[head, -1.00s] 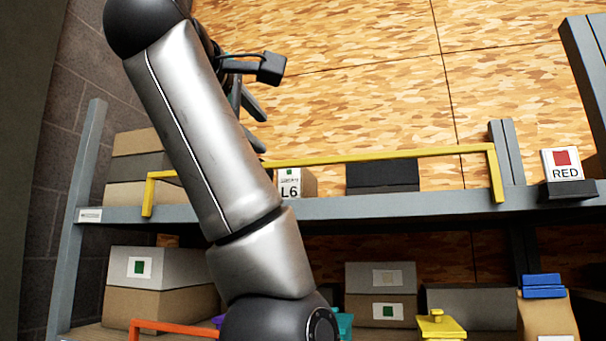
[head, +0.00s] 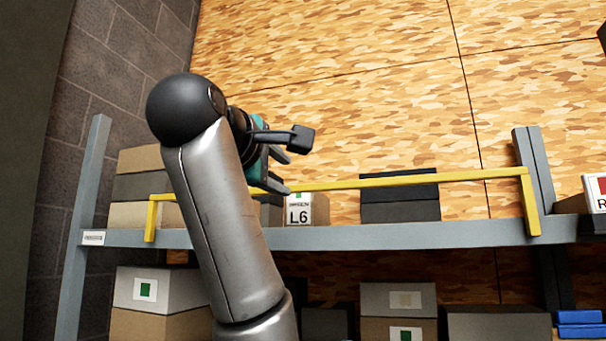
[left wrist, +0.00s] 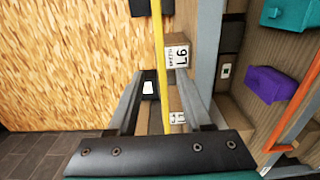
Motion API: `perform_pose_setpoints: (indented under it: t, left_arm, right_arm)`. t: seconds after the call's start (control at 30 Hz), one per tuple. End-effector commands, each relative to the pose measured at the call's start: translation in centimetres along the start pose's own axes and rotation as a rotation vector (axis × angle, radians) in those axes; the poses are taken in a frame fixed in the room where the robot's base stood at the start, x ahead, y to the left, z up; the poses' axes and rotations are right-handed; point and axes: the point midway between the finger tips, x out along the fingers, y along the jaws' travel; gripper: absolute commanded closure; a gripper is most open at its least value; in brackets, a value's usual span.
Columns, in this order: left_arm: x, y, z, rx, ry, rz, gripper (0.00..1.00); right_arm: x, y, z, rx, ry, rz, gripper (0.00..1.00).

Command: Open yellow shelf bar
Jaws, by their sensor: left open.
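The yellow shelf bar (head: 400,181) runs across the front of the upper shelf, with bent ends going down to the shelf edge at left and right. My left gripper (head: 284,173) is open at the bar, left of its middle. Its lower fingertip overlaps the bar in the head view. In the left wrist view the yellow bar (left wrist: 160,50) runs lengthwise between the two open fingers of my left gripper (left wrist: 163,85), with a gap on each side. I cannot tell how deep the bar sits between them. My left arm hides part of the bar's left stretch. My right gripper is out of view.
Behind the bar stand an L6 box (head: 308,209), a dark box (head: 400,203) and cardboard boxes (head: 140,187). The grey upper shelf edge (head: 400,235) lies just below. An orange bar (left wrist: 295,122) and a purple bin (left wrist: 270,86) are on the lower level.

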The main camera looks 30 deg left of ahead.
Motion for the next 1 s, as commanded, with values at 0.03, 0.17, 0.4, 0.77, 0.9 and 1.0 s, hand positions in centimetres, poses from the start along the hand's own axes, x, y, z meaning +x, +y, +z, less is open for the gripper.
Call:
perform_pose_setpoints:
  t: [0.03, 0.17, 0.4, 0.77, 0.9, 1.0]
  left_arm:
    - [1.2, 0.1, 0.0, 0.002, 0.001, -0.009, 0.50]
    - [4.1, 0.0, 0.0, 0.001, -0.001, -0.010, 0.50]
    - [8.7, 0.1, 0.0, 0.000, 0.000, -0.006, 0.50]
    - [11.3, -0.1, 0.0, 0.000, -0.001, -0.002, 0.50]
    - [11.3, -0.1, 0.0, -0.001, -0.001, -0.002, 0.50]
    - [11.3, -0.1, 0.0, -0.001, -0.001, -0.002, 0.53]
  right_arm:
    - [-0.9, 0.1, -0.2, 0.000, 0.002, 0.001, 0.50]
    - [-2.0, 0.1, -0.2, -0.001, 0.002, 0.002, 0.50]
    - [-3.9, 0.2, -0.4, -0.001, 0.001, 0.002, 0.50]
    - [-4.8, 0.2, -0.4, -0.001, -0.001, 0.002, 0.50]
    - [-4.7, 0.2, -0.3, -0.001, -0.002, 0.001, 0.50]
    - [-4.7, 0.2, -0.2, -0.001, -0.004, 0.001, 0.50]
